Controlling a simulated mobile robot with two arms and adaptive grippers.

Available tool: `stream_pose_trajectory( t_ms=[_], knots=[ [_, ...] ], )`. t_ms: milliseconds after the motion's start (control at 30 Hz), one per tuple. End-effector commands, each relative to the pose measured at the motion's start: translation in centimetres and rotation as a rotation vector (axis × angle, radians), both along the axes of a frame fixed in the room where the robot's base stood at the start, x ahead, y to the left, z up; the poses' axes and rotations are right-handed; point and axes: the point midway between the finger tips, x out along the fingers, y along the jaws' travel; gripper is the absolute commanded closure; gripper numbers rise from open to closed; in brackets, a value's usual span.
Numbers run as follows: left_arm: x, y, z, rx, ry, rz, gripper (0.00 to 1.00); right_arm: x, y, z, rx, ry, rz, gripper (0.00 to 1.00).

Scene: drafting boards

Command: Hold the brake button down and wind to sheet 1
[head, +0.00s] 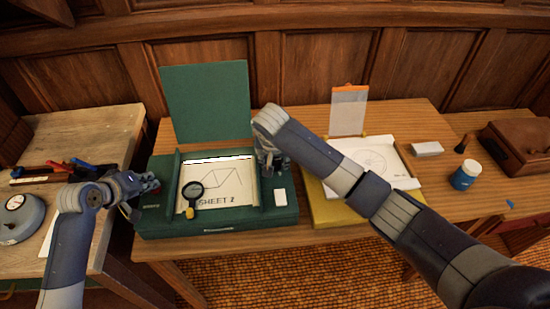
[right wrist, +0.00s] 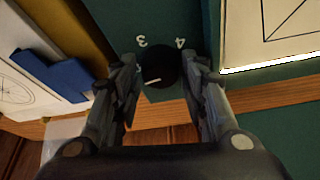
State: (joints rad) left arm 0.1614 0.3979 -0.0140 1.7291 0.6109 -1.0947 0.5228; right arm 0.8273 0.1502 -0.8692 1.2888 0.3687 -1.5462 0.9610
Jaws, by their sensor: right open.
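The green drafting board (head: 240,222) stands on the table with its lid raised behind. Its window shows a sheet (head: 232,180) with a line drawing, and the label appears to read SHEET 2. My right gripper (head: 272,165) points down at the board's right side. In the right wrist view its open fingers stand on either side of a black knob (right wrist: 158,70) with a white pointer line. The numerals 3 and 4 show beside the knob. My left gripper (head: 150,184) is over the board's left edge; its finger opening is unclear. The brake button is not clearly visible there.
A magnifying glass (head: 192,194) lies across the sheet's lower left. A yellow board (head: 336,212) stands to the right, with a blue-labelled jar (head: 466,176) beyond. A round gauge (head: 18,216) is at far left.

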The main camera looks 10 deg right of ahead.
Motion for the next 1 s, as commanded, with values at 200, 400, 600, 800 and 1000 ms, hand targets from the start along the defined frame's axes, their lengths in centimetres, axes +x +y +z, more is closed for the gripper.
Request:
stream_pose_trajectory(
  t_ms=[200, 400, 600, 800, 1000],
  knots=[
    [-0.11, 0.01, -0.24, 0.001, 0.005, -0.001, 1.00, 0.00, 0.03, 0.03, 0.001, 0.000, 0.000, 0.85],
    [-0.11, 0.01, -0.24, 0.001, 0.005, -0.001, 1.00, 0.00, 0.00, 0.03, 0.001, 0.000, 0.001, 0.91],
    [-0.11, 0.01, -0.24, 0.001, 0.005, -0.001, 1.00, 0.00, -0.07, 0.03, 0.001, 0.001, 0.035, 0.91],
    [-0.11, 0.01, -0.22, 0.001, 0.005, -0.001, 1.00, -0.06, -0.13, -0.02, 0.002, 0.002, 0.138, 0.91],
    [-0.11, 0.02, -0.23, 0.002, 0.005, 0.000, 1.00, -0.06, -0.29, -0.02, 0.001, 0.002, 0.306, 0.91]
  ],
)
